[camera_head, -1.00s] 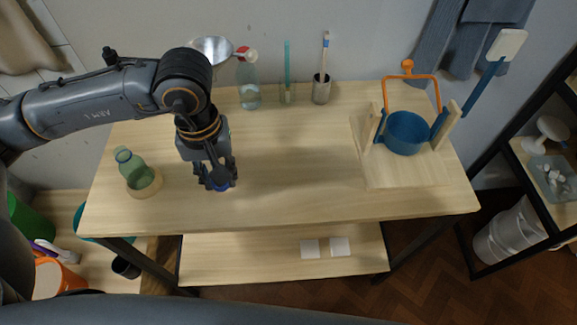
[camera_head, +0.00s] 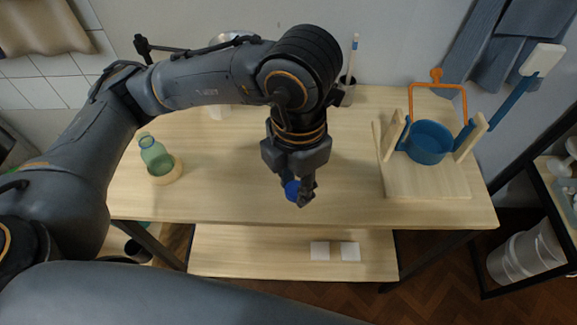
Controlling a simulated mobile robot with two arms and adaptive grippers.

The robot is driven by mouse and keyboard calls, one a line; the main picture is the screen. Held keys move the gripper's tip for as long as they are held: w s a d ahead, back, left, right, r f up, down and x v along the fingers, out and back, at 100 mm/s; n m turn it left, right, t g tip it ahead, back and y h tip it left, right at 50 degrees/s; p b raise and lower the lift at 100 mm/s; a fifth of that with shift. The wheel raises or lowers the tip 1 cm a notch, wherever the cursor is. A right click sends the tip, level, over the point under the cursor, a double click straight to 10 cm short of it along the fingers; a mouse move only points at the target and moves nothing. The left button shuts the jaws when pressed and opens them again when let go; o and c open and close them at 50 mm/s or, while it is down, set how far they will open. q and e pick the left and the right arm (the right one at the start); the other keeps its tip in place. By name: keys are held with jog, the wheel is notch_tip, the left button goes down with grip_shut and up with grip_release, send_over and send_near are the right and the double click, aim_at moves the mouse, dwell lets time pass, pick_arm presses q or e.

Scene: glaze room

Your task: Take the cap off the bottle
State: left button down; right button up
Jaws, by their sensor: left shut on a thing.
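The green see-through bottle (camera_head: 152,150) stands at the left of the table in a round wooden holder (camera_head: 166,176), leaning a little. No cap shows on its neck. My left gripper (camera_head: 299,195) is shut on a small round blue thing that looks like the cap (camera_head: 292,190). It is well to the right of the bottle, over the front middle of the table; its exact height above the top is hard to tell. My right gripper is not in view.
A blue pot (camera_head: 428,142) sits between wooden supports on a board (camera_head: 425,185) at the right, with an orange handle frame behind it. A grey cup (camera_head: 346,91) at the back is partly hidden by my arm. The table's front middle is clear.

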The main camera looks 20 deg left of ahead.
pick_arm(q)
jog(key=shift+s+d+r+n, duration=0.1)
jog(key=shift+d+r+n, duration=0.1)
jog(key=shift+n, duration=0.6)
jog(key=shift+w+a+f, duration=0.15)
jog(key=shift+w, duration=0.15)
jog(key=w+a+f+p, duration=0.1)
jog(key=w+f, duration=0.1)
jog(key=w, duration=0.1)
jog(key=w+a+f+p, duration=0.1)
jog(key=w+a+f, duration=0.1)
jog(key=w+f, duration=0.1)
jog(key=w+a+f+p, duration=0.1)
jog(key=w+a+f, duration=0.1)
jog(key=w, duration=0.3)
jog(key=shift+f+p, duration=0.3)
jog(key=shift+f, duration=0.35)
jog(key=shift+w+a+f, duration=0.15)
jog(key=shift+w+f, duration=0.25)
jog(key=shift+f, duration=0.15)
notch_tip(320, 180, down, 3)
jog(key=shift+w+f+p, duration=0.1)
jog(key=shift+f+p, duration=0.1)
jog(key=shift+p, duration=0.75)
jog(key=shift+f, duration=0.1)
